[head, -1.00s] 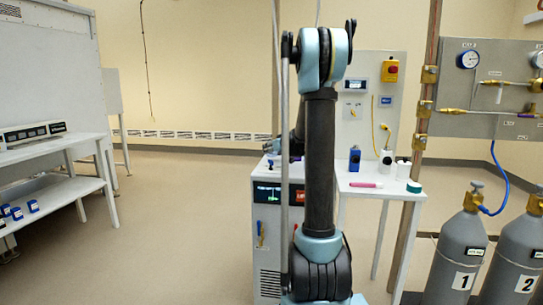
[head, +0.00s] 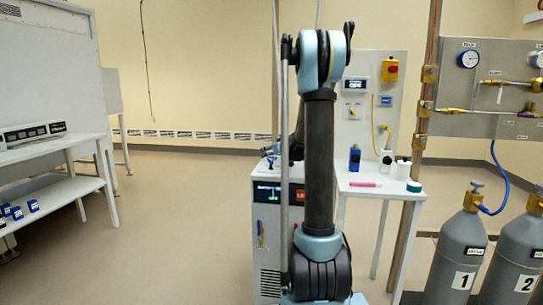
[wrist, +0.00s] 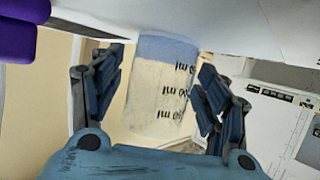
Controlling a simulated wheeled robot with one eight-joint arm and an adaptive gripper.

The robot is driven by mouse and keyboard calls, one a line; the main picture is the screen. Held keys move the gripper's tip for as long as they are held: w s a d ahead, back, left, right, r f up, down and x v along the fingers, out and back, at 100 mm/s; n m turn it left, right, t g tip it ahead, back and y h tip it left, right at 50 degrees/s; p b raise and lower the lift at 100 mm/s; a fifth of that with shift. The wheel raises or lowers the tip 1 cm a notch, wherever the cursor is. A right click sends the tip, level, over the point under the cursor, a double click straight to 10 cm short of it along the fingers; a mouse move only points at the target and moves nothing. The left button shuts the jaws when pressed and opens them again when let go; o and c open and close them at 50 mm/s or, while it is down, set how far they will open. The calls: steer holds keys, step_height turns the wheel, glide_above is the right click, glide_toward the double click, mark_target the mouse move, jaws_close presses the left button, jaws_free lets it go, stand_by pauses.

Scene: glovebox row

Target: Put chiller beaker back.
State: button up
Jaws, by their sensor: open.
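The clear beaker (wrist: 160,85) with printed volume marks shows in the wrist view, with a blue-grey band at its upper end in the picture. It stands between the two dark fingers of my gripper (wrist: 161,72). The fingers are open, with a gap visible on each side of the beaker. In the head view, my own arm hides the beaker and most of my gripper. The chiller (head: 268,235), a white cabinet with a dark display, stands behind and left of my arm.
A white side table (head: 400,192) right of the chiller holds a blue bottle (head: 355,158), a pink marker (head: 365,184) and white bottles. Gas cylinders (head: 457,250) stand at right. A white bench (head: 60,145) is at left, with open floor between. A purple object (wrist: 18,35) shows in the wrist view.

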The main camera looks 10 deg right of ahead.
steer(key=v, duration=1.2)
steer(key=shift+s, duration=0.1)
